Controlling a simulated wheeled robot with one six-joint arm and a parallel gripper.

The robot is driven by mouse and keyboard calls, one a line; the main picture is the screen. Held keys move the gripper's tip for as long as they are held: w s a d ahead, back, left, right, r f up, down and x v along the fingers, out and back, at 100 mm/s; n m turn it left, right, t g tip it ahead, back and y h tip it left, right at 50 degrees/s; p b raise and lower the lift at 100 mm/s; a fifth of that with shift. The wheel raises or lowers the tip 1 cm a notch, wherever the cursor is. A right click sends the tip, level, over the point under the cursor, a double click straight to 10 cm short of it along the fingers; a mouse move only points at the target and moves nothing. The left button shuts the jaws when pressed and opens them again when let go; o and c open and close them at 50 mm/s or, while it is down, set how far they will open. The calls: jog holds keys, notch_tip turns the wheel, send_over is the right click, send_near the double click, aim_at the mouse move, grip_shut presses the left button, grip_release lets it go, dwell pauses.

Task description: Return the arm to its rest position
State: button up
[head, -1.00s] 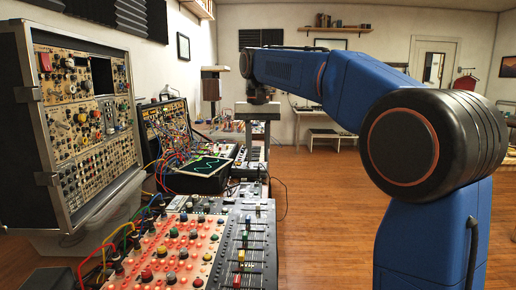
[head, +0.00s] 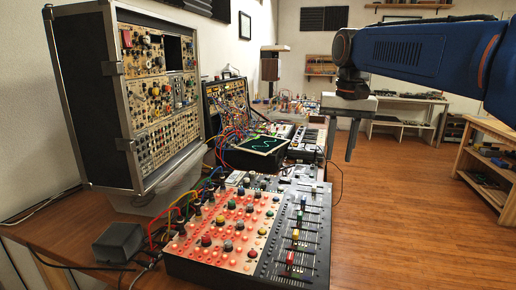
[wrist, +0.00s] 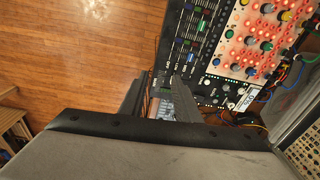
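My blue arm reaches in from the right edge in the head view, with its black wrist joint bent downward. My gripper (head: 342,142) hangs from it, pointing down, over or in front of the strip beside the desk's right side. Its two dark fingers look apart, with nothing held between them. In the wrist view my gripper (wrist: 155,90) also shows two fingers with a gap, and part of the gear below is seen through it.
A mixer (head: 250,235) with red-lit panel and sliders lies on the wooden desk (head: 60,235). A tall modular rack (head: 150,100) stands at left, a small screen (head: 258,145) behind the mixer. A wooden shelf (head: 490,165) stands at right. The floor (head: 400,220) between is clear.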

jog(key=s+d+f+n+t, duration=0.1)
jog(key=s+d+f, duration=0.2)
jog(key=s+f, duration=0.9)
jog(key=s+d+f+n+t, duration=0.1)
jog(key=s+d+f+t, duration=0.1)
jog(key=s+f, duration=1)
jog(key=shift+s+d+f+n+t, duration=0.25)
jog(key=shift+s+d, duration=0.25)
jog(key=shift+s, duration=0.35)
jog(key=shift+r, duration=0.1)
jog(key=shift+c, duration=0.3)
dwell(1.5)
